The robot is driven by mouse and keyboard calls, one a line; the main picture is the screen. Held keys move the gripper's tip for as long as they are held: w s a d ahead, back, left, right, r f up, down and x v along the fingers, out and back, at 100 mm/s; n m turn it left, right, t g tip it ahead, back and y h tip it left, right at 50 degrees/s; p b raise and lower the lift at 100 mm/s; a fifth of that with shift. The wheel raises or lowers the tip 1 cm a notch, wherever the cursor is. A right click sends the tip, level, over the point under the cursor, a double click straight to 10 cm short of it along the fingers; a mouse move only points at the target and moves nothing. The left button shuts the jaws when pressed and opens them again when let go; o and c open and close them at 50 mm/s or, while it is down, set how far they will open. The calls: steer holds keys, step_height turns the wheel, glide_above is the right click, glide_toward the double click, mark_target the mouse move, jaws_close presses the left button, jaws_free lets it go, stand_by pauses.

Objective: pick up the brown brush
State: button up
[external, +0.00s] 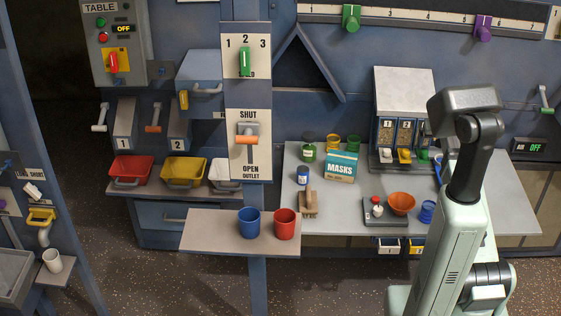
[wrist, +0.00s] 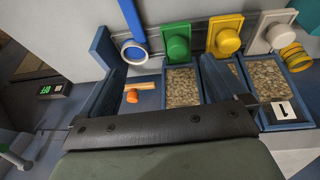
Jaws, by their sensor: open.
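The brown brush (external: 309,205) stands on the grey worktable in the external view, near its left front edge, with its handle pointing up. It is left of the small scale and in front of the blue MASKS box. It does not show in the wrist view. My gripper (wrist: 160,80) is open in the wrist view, over the front of the grain dispenser, with nothing seen held between its fingers. In the external view its fingers are hidden by my arm, at the right, well away from the brush.
A blue-and-white jar (external: 302,175) stands close behind the brush. The MASKS box (external: 341,166), scale (external: 377,211) and orange bowl (external: 401,203) are to its right. Blue (external: 248,223) and red (external: 285,223) cups stand on a front shelf. The grain dispenser (external: 404,105) stands at the back.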

steer(key=s+a+f+n+g+y, duration=0.1)
steer(key=s+a+f, duration=0.15)
steer(key=a, duration=0.95)
steer(key=s+a+f+n+g+y, duration=0.1)
steer(key=s+a+f+g+y, duration=0.15)
steer(key=a, duration=0.85)
steer(key=r+m+h, duration=0.1)
steer(key=r+h, duration=0.1)
steer(key=h, duration=0.1)
glide_above(308, 189)
steer(key=shift+f+g+y, duration=0.2)
steer(key=shift+g+y, duration=0.05)
step_height(308, 189, down, 8)
steer(key=shift+s+f, duration=0.1)
steer(key=shift+f, duration=0.15)
steer(key=shift+s+d+f, duration=0.1)
steer(key=shift+s+f, duration=0.05)
steer(key=shift+f, duration=1.15)
steer(key=shift+s+f, duration=0.15)
steer(key=shift+f, duration=1.15)
steer(key=shift+c, duration=0.5)
steer(key=c, duration=1)
